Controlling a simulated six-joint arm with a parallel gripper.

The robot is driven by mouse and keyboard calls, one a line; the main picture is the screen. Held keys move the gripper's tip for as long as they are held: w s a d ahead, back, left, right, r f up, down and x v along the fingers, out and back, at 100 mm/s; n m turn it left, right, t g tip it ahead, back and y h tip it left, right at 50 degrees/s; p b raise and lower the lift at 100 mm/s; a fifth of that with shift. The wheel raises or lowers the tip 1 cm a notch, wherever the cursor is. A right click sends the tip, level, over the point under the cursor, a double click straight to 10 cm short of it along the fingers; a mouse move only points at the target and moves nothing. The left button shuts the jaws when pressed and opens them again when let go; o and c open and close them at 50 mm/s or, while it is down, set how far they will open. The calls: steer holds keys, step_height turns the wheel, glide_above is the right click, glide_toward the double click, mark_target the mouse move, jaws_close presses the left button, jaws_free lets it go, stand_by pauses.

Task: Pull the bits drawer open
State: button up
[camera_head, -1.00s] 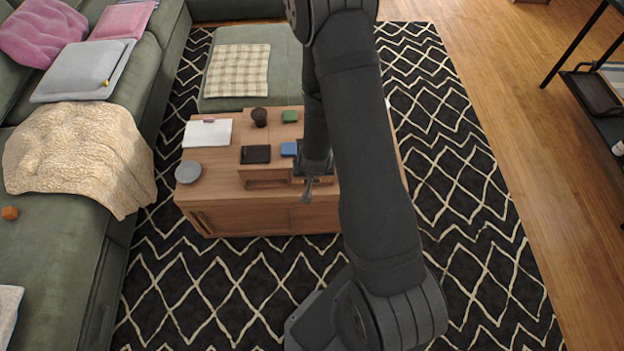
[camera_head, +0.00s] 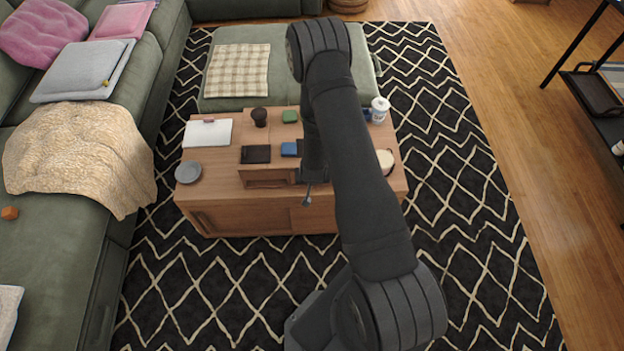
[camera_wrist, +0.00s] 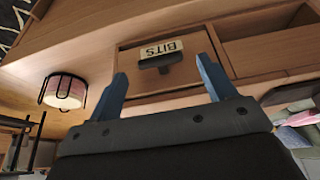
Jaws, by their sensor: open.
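The bits drawer (camera_wrist: 185,76) shows in the wrist view as a wooden front with an upside-down BITS label (camera_wrist: 160,49) and a dark handle (camera_wrist: 160,63). It looks shut in its small wooden unit (camera_head: 268,175) on the coffee table. My gripper (camera_wrist: 165,78) is open and empty, with its two blue-grey fingers pointing at the drawer front, one on each side of the handle. A gap seems to remain between fingertips and handle. In the head view my gripper (camera_head: 308,198) is in front of the unit, and my arm hides the drawer.
An open compartment (camera_wrist: 270,48) lies beside the drawer. A black box (camera_head: 256,154) and a blue item (camera_head: 289,149) sit on the unit. A white-lidded jar (camera_head: 379,109) and a round cream item (camera_head: 385,161) stand at the table's right. A grey plate (camera_head: 188,172) lies at left.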

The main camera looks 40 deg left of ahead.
steer(key=shift+x, duration=0.85)
steer(key=c, duration=1.4)
steer(key=s+d, duration=0.8)
steer(key=d, duration=0.1)
steer(key=shift+s, duration=0.4)
steer(key=o, duration=1.4)
steer(key=shift+a, duration=0.1)
steer(key=shift+r, duration=0.1)
